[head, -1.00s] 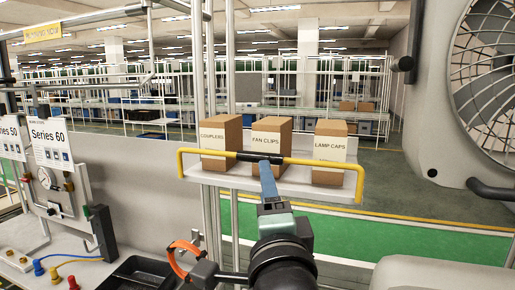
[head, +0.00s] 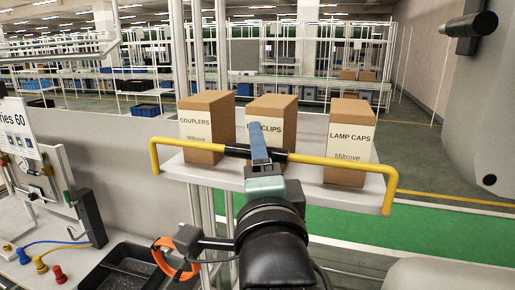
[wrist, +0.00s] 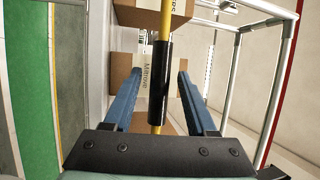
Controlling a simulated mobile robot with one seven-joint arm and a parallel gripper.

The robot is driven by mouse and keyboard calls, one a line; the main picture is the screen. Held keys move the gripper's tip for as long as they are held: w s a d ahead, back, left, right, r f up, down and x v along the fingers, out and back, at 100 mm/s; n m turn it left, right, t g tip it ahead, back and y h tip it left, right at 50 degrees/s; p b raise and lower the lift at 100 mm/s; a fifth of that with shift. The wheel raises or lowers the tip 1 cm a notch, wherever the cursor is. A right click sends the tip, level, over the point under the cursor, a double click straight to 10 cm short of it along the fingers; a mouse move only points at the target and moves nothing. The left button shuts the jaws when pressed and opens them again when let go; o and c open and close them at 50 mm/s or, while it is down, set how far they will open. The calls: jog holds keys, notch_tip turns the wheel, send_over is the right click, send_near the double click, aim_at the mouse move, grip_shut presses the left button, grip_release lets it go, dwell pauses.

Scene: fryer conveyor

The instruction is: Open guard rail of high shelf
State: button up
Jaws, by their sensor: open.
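The high shelf (head: 228,178) is a light board carrying three brown boxes. Its yellow guard rail (head: 340,163) runs across the front of the boxes, with bent ends at the shelf's sides. A black grip sleeve (head: 236,150) sits at the middle of the rail. My gripper (head: 258,128) reaches up to this sleeve, its blue fingers extending past the bar. In the wrist view my gripper (wrist: 158,75) is open, with one finger on each side of the black sleeve (wrist: 160,85). Gaps show between the sleeve and both fingers.
The boxes are couplers (head: 207,128), fan clips (head: 272,112), partly hidden by my finger, and lamp caps (head: 348,143). A grey panel (head: 110,150) and a bench with a black tray (head: 125,268) are at left. A large grey machine (head: 465,110) stands at right.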

jog(key=shift+c, duration=0.2)
grip_shut()
dwell(1.1)
